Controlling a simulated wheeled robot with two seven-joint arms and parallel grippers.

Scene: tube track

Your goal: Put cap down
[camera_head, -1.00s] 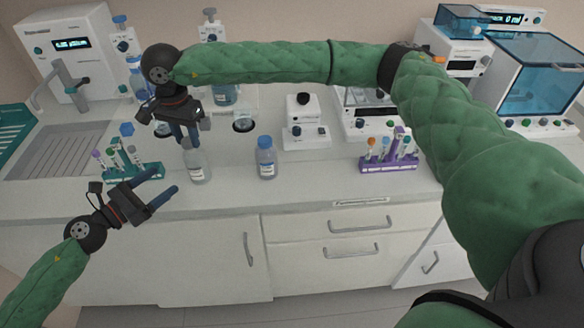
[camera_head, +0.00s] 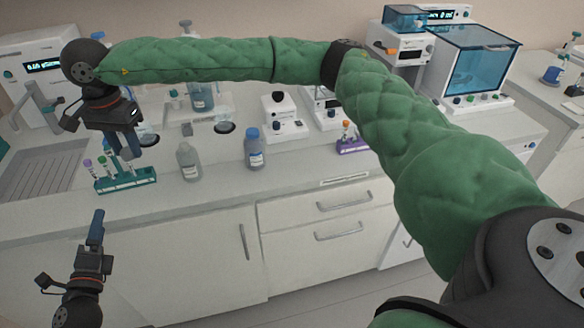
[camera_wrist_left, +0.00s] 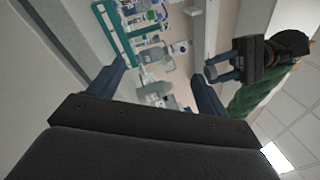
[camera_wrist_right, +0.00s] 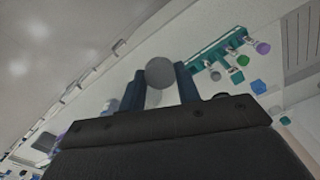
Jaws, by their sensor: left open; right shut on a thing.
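My right gripper (camera_head: 131,146) is shut on a round grey cap (camera_wrist_right: 160,72), which shows between its fingers in the right wrist view. In the head view this gripper hangs above the teal tube rack (camera_head: 140,182), and the cap is mostly hidden by the fingers. A clear bottle (camera_head: 189,164) with no coloured cap stands on the counter to the right of the rack. My left gripper (camera_head: 97,225) is open and empty, low in front of the counter. The left wrist view shows its two fingers (camera_wrist_left: 160,85) apart with nothing between them.
A blue-capped bottle (camera_head: 255,150) stands right of the clear bottle. The teal rack holds several capped tubes. A purple rack (camera_head: 352,143) and a white stirrer (camera_head: 284,122) stand farther right. The counter front (camera_head: 225,192) is clear. A sink (camera_head: 40,175) lies left.

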